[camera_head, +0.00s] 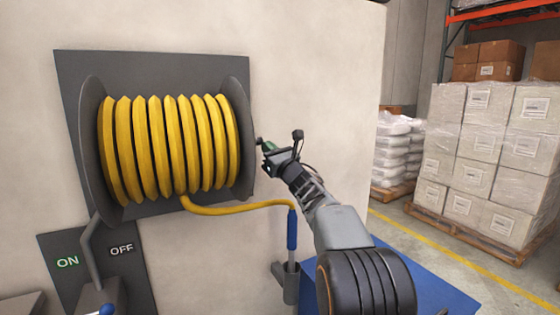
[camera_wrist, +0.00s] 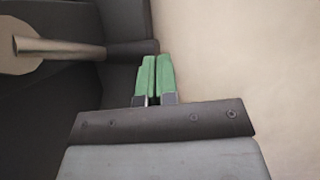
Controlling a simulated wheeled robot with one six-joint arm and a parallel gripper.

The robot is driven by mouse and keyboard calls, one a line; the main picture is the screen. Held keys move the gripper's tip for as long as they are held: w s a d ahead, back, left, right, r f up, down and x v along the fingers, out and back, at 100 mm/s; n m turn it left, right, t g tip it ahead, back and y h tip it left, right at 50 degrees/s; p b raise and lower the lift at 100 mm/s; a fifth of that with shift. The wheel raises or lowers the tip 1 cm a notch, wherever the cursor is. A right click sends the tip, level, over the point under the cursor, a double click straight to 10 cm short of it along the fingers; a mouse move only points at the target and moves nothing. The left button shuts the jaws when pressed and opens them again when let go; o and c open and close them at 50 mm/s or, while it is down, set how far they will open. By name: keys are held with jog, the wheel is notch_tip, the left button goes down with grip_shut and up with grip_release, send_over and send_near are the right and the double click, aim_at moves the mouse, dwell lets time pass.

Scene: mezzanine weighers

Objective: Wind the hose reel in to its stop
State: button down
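The hose reel (camera_head: 240,135) is mounted on a dark plate on the pale wall, with grey end discs and several turns of yellow hose (camera_head: 165,150) on its drum. A length of hose leaves the drum's underside and runs right to a blue-sleeved end piece (camera_head: 291,230). My gripper (camera_head: 266,145) is just right of the right-hand disc. In the wrist view, its green fingers (camera_wrist: 155,75) are together, with only a thin line between them. A crank with a dark grip (camera_wrist: 130,49) lies at the fingertips; whether they touch it I cannot tell.
A lever with a blue knob (camera_head: 107,309) stands by an ON/OFF plate (camera_head: 140,275) at lower left. A grey holder (camera_head: 290,285) is below the hose end. Wrapped pallet boxes (camera_head: 470,150) and white sacks (camera_head: 392,150) stand at right, beyond a yellow floor line.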

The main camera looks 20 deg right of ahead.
jog(key=shift+a+f, duration=0.1)
jog(key=s+d+f+b, duration=0.3)
jog(key=s+f+b, duration=0.5)
jog(key=s, duration=0.2)
jog(key=shift+s+d+f, duration=0.15)
jog(key=shift+d+f, duration=0.15)
dwell(0.4)
